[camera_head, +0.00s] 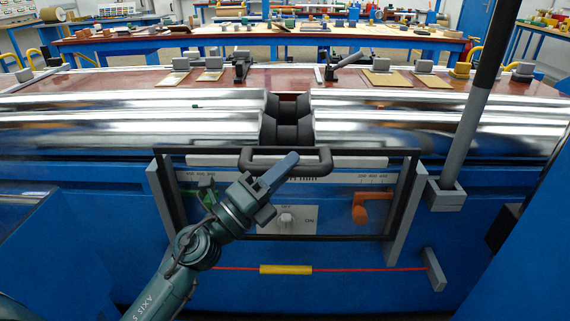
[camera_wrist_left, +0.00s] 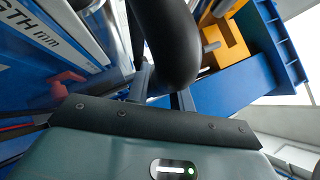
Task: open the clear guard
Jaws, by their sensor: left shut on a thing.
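The clear guard (camera_head: 332,218) is a see-through pane in a dark frame, in front of the control panel on the blue machine. Its black handle (camera_head: 325,161) runs along the top edge and shows large and curved in the left wrist view (camera_wrist_left: 172,45). Behind the pane are a grey knob (camera_head: 287,219), an orange lever (camera_head: 372,209) and a green part (camera_head: 207,192), partly hidden by my arm. My right gripper is out of view.
A red cord with a yellow sleeve (camera_head: 286,269) runs below the guard to a grey bracket (camera_head: 434,269). A grey post (camera_head: 474,120) rises at the right. Shiny metal rollers (camera_head: 130,120) lie above the panel, with a dark gap between them.

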